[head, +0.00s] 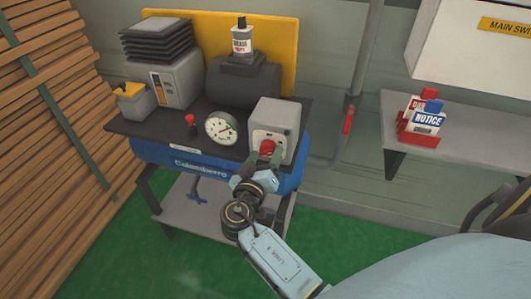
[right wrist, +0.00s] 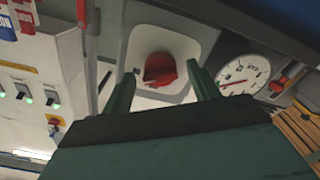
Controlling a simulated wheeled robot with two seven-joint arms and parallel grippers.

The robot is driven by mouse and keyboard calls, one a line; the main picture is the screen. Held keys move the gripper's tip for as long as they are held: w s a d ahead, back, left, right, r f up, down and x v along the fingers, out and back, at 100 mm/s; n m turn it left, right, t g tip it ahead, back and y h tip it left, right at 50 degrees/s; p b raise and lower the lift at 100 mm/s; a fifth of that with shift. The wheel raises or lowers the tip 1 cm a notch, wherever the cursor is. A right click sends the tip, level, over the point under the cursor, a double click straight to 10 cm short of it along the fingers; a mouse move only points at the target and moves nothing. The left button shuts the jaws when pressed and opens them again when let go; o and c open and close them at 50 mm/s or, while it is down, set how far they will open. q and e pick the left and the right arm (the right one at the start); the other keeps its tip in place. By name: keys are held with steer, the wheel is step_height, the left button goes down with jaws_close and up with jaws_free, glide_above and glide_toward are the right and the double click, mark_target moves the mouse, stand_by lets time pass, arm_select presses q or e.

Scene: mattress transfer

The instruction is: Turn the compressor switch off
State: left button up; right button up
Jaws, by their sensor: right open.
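The compressor (head: 215,165) has a blue tank under a dark top plate. A grey switch box (head: 277,118) stands at its right end with a red switch knob (head: 267,147) on its front. The knob also shows in the right wrist view (right wrist: 160,69), on a pale plate. My right gripper (head: 265,158) is at the knob. In the right wrist view its two green fingers (right wrist: 162,92) are open, one on each side of the knob and a little short of it. I cannot tell whether they touch it. My left gripper is not in view.
A pressure gauge (head: 222,128) and a small red valve (head: 191,120) sit left of the switch box. A red-handled pipe valve (head: 348,119) is on the wall. A grey table (head: 465,140) at right holds tags in a red rack (head: 418,138). Wooden slats stand at left.

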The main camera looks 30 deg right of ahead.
steer(key=shift+w+d, duration=0.25)
steer(key=shift+d, duration=0.1)
steer(key=shift+c, duration=0.3)
steer(key=c, duration=0.9)
steer(key=shift+c, duration=0.2)
